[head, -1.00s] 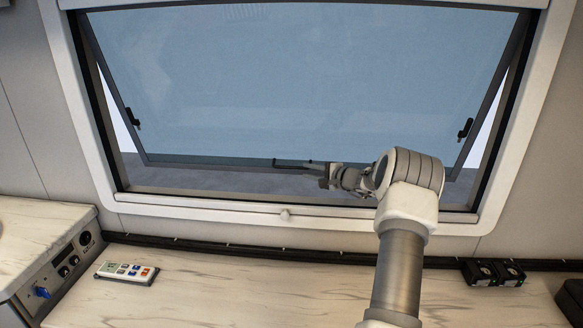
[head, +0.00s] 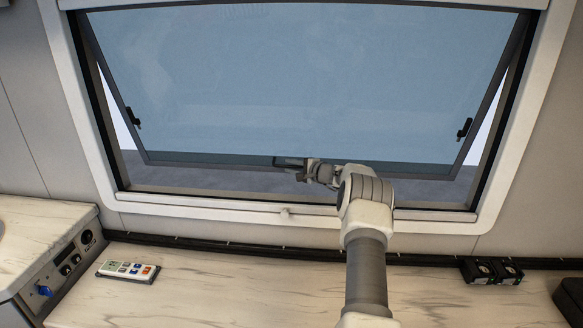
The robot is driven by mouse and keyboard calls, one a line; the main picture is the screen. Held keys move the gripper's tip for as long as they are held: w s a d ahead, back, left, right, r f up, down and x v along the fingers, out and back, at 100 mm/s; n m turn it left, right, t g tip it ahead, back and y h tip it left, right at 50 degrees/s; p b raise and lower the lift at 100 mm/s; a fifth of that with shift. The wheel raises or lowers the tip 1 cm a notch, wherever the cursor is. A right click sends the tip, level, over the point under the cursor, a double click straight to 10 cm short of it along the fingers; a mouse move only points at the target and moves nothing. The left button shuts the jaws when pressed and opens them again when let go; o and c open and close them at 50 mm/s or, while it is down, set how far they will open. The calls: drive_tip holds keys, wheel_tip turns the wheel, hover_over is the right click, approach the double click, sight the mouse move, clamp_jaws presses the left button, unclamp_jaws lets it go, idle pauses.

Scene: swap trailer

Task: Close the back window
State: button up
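The back window (head: 300,80) is a large bluish pane hinged at the top and tilted outward. A gap shows along its bottom and at both sides. A dark handle (head: 277,161) sits at the middle of its bottom frame edge. My gripper (head: 291,164) is at this handle, overlapping its right part in the head view. The fingers are small and partly lost against the dark frame, so I cannot tell whether they are open, shut or touching the handle.
Dark latches sit on the left (head: 134,117) and right (head: 464,128) sides of the pane. The white window frame (head: 180,209) has a small knob (head: 286,211) on its sill. The counter (head: 230,290) holds a remote (head: 128,270) and black sockets (head: 491,270); its middle is clear.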

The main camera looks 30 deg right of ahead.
clamp_jaws()
idle(1.4)
